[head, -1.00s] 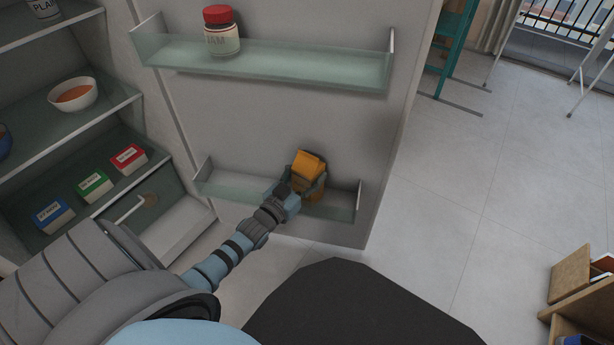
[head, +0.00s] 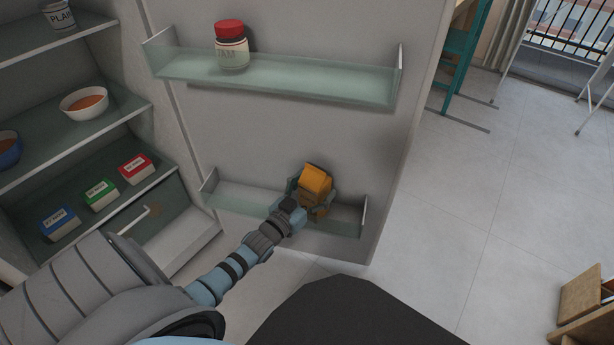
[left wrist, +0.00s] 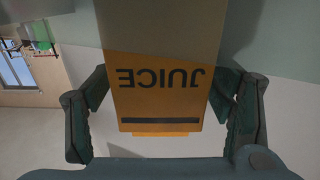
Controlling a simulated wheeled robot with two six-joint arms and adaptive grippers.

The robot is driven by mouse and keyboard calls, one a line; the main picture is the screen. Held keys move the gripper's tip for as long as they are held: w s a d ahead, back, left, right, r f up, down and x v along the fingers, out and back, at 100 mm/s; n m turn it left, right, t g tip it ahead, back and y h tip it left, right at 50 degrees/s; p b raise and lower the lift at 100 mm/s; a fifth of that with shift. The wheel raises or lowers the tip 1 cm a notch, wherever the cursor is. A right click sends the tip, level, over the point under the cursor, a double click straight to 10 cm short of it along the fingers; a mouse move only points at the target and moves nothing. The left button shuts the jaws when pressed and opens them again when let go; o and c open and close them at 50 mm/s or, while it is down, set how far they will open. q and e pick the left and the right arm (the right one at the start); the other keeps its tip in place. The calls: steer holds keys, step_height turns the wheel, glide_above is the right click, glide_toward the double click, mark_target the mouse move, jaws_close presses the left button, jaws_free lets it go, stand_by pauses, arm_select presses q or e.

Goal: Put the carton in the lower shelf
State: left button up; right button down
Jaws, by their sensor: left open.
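The orange juice carton (head: 315,183) stands in the lower door shelf (head: 240,196) of the open fridge. It looks slightly tilted in the head view. In the left wrist view the carton (left wrist: 158,92) shows the word JUICE upside down. My left gripper (head: 308,192) is at the carton, with one finger on each side. In the left wrist view my left gripper (left wrist: 160,105) is open, with gaps between its fingers and the carton. The carton's base is hidden behind the gripper and shelf front. My right gripper is not in view.
A jar with a red lid (head: 231,46) stands in the upper door shelf (head: 290,82). Fridge shelves at left hold bowls (head: 84,103) and small boxes (head: 101,194). A wooden box (head: 585,298) is at lower right.

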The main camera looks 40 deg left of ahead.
arm_select(q)
steer(key=s, duration=0.1)
steer(key=s+p, duration=0.2)
steer(key=shift+s+r, duration=0.3)
steer(key=p, duration=0.3)
glide_toward(308, 193)
steer(key=shift+w+a+f, duration=0.1)
steer(key=shift+w+f, duration=0.15)
steer(key=shift+w, duration=0.15)
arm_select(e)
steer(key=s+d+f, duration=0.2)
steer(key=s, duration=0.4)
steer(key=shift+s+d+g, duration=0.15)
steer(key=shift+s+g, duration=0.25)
